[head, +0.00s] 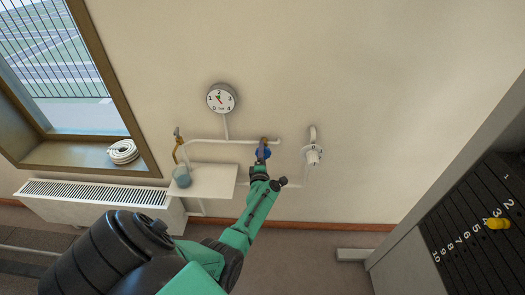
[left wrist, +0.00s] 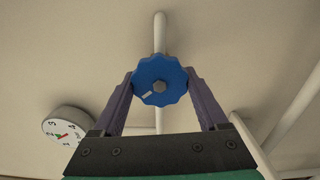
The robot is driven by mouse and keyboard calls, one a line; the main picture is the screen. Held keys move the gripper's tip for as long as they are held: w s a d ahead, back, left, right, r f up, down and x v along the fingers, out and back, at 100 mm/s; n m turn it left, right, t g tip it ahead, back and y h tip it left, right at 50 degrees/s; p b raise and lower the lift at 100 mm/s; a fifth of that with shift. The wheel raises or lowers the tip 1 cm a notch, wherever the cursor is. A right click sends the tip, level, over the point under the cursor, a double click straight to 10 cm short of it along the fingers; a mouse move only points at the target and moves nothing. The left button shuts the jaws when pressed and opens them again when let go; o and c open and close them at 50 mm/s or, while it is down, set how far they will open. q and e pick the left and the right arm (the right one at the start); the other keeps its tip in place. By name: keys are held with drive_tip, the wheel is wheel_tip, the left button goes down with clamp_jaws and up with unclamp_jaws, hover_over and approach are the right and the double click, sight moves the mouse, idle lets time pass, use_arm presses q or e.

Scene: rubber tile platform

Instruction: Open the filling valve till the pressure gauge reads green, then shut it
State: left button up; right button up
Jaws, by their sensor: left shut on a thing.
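The filling valve's blue scalloped knob (head: 262,155) sits on the white pipe on the wall. My left gripper (head: 263,150) is on it; in the left wrist view its purple fingers stand on either side of the blue knob (left wrist: 160,80), shut on it. A white mark shows on the knob's face, left of and below its centre bolt. The round pressure gauge (head: 221,98) is on the wall above and to the left, numbered 0 to 4 bar. It also shows in the left wrist view (left wrist: 66,128), with a red needle and a green patch; the exact reading is too small to tell. My right gripper is not in view.
A white dial-like fitting (head: 314,155) is right of the knob. A small shelf (head: 212,183) with a grey-blue cup (head: 182,177) is left. A radiator (head: 95,197) and a coiled white hose (head: 123,152) are further left. A numbered weight stack (head: 480,235) stands right.

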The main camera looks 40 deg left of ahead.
use_arm(q)
drive_tip(key=m, duration=0.3)
drive_tip(key=shift+m+p, duration=0.35)
drive_tip(key=shift+m, duration=2.05)
drive_tip(key=o, duration=1.3)
drive_tip(key=p+v, duration=0.8)
drive_tip(key=v, duration=0.6)
drive_tip(key=shift+s+d, duration=0.2)
drive_tip(key=shift+s, duration=0.05)
